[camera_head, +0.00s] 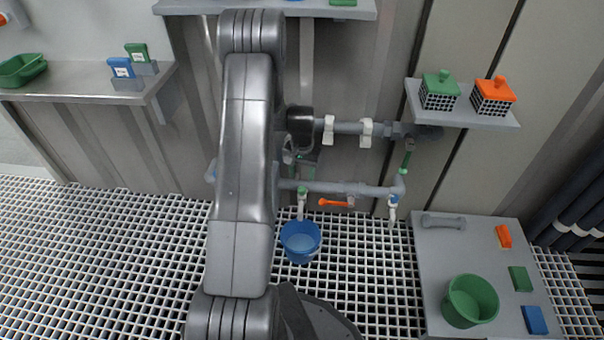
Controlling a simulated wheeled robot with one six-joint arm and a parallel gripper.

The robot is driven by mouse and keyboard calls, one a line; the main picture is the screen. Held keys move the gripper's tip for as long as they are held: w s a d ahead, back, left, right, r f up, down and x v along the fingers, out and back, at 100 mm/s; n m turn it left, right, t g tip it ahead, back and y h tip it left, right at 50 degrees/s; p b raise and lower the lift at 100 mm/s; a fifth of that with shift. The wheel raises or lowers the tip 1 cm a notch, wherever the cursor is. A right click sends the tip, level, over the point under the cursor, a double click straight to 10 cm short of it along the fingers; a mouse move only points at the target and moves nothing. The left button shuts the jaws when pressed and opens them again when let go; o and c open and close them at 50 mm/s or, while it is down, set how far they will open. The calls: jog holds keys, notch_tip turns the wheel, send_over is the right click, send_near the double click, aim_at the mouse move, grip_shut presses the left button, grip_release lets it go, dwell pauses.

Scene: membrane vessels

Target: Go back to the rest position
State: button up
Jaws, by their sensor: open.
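My arm (243,180) rises through the middle of the view and bends over at the top. My gripper (303,164) shows only in part, just right of the arm's upper link and in front of the grey piping. It is open and I see nothing held in it. My arm hides part of it, and its fingertips are hard to make out against the pipes.
Grey pipes (340,188) with valves and an orange handle (335,202) run behind my gripper. A blue bucket (300,242) is below them. A right platform (440,262) holds a green bucket (470,301). A shelf (463,112) bears two caged vessels. Left grating is clear.

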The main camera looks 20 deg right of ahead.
aim_at(302, 188)
notch_tip(302, 188, down, 8)
jog(key=b, duration=0.3)
jog(key=shift+r, duration=0.2)
jog(key=shift+n, duration=1.3)
